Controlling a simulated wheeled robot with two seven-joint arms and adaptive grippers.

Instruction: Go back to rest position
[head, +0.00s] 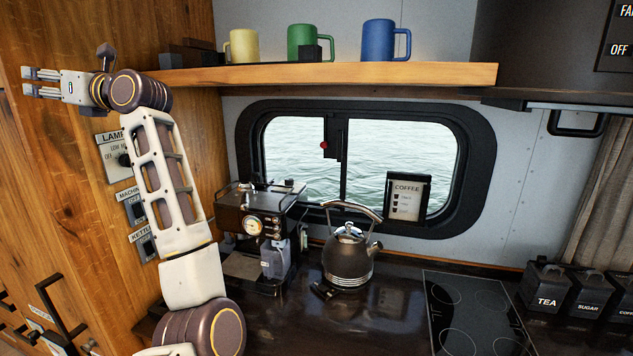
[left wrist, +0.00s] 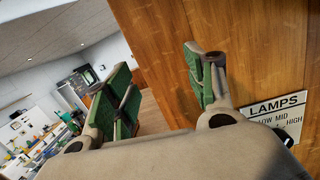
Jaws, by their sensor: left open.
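My left arm rises from the bottom left of the head view and bends left at the top. My left gripper (head: 32,81) points left, in front of the wooden wall panel, at about shelf height. Its fingers are apart with nothing between them. In the left wrist view the green-padded fingers (left wrist: 160,92) also stand apart and empty, with the wooden panel and the open room behind them. My right gripper is in neither view.
A wooden shelf (head: 330,75) with yellow, green and blue mugs crosses the back wall. The lamp switch panel (head: 113,156) is close behind my left arm. A coffee machine (head: 258,228), kettle (head: 347,262) and hob (head: 475,313) are on the dark counter.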

